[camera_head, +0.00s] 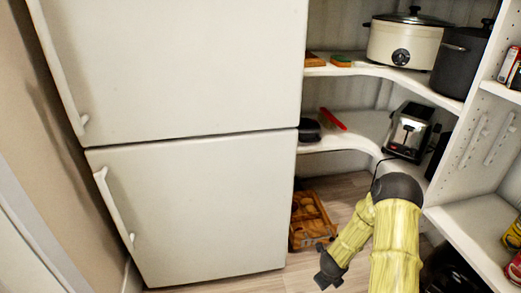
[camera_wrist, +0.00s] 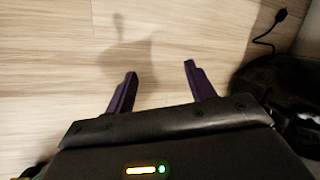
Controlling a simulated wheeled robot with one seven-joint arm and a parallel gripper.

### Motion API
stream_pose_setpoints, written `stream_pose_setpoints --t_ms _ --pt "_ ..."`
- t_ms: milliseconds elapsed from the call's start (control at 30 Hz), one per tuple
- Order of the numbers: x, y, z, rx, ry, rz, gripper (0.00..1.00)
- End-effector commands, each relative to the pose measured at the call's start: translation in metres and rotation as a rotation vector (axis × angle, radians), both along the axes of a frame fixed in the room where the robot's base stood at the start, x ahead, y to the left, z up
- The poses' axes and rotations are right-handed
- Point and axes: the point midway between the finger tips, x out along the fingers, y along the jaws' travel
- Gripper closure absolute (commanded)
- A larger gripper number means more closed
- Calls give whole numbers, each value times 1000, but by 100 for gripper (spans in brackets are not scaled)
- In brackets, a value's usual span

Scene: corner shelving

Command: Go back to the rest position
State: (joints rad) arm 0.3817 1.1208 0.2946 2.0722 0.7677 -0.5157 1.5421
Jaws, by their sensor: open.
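My gripper (camera_wrist: 160,78) is open in the wrist view, with its two dark purple fingers apart and nothing between them. Beyond the fingers is bare light wood floor (camera_wrist: 60,60), with a shadow on it. In the head view my arm is bent, its forearm slanting down to the left. My gripper (camera_head: 328,276) hangs low there, in front of the shelving and to the right of the fridge. Its fingertips are too small to make out in that view.
A white fridge (camera_head: 200,205) fills the left. Corner shelves (camera_head: 345,137) hold a toaster (camera_head: 408,130), a slow cooker (camera_head: 402,44) and a dark pot (camera_head: 460,58). A dark object with a cord (camera_wrist: 282,85) lies right of my fingers.

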Motion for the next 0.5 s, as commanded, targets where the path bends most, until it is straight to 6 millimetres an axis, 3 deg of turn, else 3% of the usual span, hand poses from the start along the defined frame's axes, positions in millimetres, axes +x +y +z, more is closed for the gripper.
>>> stream_pose_setpoints --t_ms 67,500 --pt "0 0 0 0 0 0 45" --pt "9 17 65 -43 3 312 45"
